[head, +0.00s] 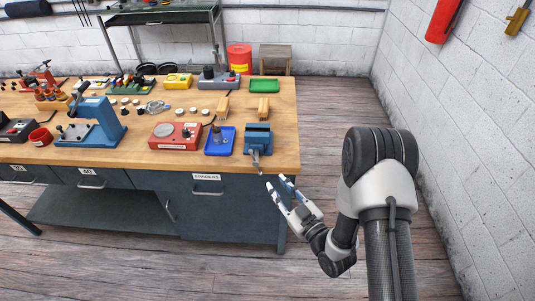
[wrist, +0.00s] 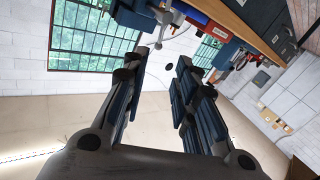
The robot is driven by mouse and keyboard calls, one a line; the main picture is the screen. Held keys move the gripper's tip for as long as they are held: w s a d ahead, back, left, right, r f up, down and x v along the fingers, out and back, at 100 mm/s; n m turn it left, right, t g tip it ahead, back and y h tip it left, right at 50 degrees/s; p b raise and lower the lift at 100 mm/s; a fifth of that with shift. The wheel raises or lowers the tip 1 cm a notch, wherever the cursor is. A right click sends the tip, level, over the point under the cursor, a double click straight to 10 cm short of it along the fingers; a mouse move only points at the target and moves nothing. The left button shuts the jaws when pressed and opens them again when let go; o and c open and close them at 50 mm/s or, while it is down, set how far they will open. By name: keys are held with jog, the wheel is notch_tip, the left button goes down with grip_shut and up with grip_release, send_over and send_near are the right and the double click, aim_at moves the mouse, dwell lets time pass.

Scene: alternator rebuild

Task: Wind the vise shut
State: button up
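The blue vise (head: 258,136) stands at the right front corner of the bench. Its grey screw and handle (head: 256,160) stick out toward the front edge. The jaw gap is too small to make out. My gripper (head: 276,183) is in front of the bench, below and slightly right of the handle, and apart from it. In the wrist view, the two fingers of my gripper (wrist: 160,66) are spread with nothing between them. A grey metal part, seemingly the vise handle (wrist: 168,16), shows beyond the fingertips at the top.
A blue tray (head: 220,148) and a red device (head: 175,143) are left of the vise. Wooden blocks (head: 263,107) and a green tray (head: 265,86) lie behind it. The bench drawers (head: 208,189) face my arm. Floor (head: 330,130) is clear between bench and right wall.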

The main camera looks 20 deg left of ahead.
aim_at(252, 154)
jog(key=b+x, duration=0.2)
jog(key=x, duration=1.4)
jog(key=shift+w+a, duration=0.2)
jog(key=shift+a, duration=0.15)
grip_shut()
